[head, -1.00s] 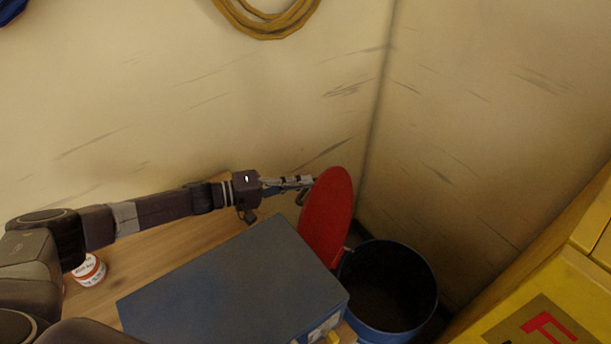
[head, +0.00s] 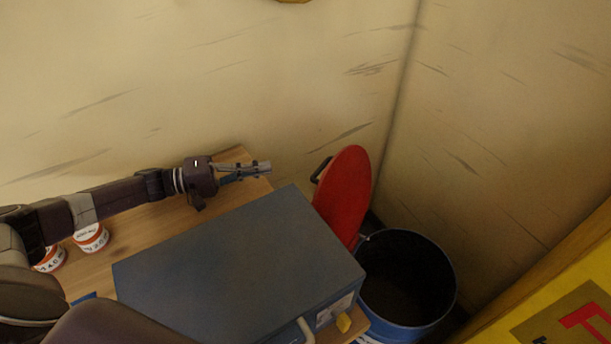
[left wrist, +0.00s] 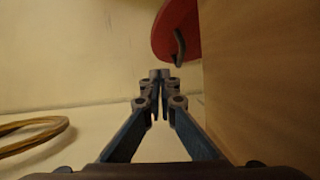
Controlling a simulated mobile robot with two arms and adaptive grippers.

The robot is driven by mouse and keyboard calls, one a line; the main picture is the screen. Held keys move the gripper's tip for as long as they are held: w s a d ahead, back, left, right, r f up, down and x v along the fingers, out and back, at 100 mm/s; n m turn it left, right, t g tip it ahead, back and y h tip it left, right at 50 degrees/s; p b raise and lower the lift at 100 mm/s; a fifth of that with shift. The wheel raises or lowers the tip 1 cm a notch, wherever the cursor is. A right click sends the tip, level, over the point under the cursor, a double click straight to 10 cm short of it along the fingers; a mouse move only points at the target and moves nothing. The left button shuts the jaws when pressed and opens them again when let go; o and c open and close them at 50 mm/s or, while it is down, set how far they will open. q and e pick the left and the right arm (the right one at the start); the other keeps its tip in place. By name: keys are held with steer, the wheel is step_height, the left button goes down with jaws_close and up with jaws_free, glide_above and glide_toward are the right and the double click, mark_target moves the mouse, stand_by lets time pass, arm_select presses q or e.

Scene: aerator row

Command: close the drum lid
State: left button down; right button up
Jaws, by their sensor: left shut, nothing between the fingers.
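The blue drum (head: 408,285) stands open at the lower right, in the corner past the table's end. Its red lid (head: 345,195) stands steeply tilted up at the drum's left rim, its lower part hidden behind the grey-blue case. A dark handle (head: 321,170) sits on the lid's left side. In the left wrist view the red lid (left wrist: 178,32) and its handle (left wrist: 179,48) show at the top, beyond the fingertips. My left gripper (head: 268,168) is shut and empty, left of the lid and apart from its handle. My right gripper is not in view.
A large grey-blue case (head: 240,265) lies on the wooden table (head: 130,255), between my left arm and the drum. White and orange tubs (head: 91,238) stand at the left. A yellow cabinet (head: 560,310) is at the right. Walls close in behind the lid.

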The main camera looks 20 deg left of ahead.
mark_target(312, 180)
arm_select(q)
steer(key=shift+w+a+f, duration=0.1)
steer(key=shift+a+f, duration=0.05)
steer(key=w+d+p, duration=0.1)
steer(key=d, duration=0.3)
steer(key=w+d+p, duration=0.2)
steer(key=d, duration=0.2)
steer(key=w+d+p, duration=0.1)
steer(key=d, duration=0.3)
steer(key=shift+w+f+p, duration=0.2)
steer(key=shift+w+p, duration=0.1)
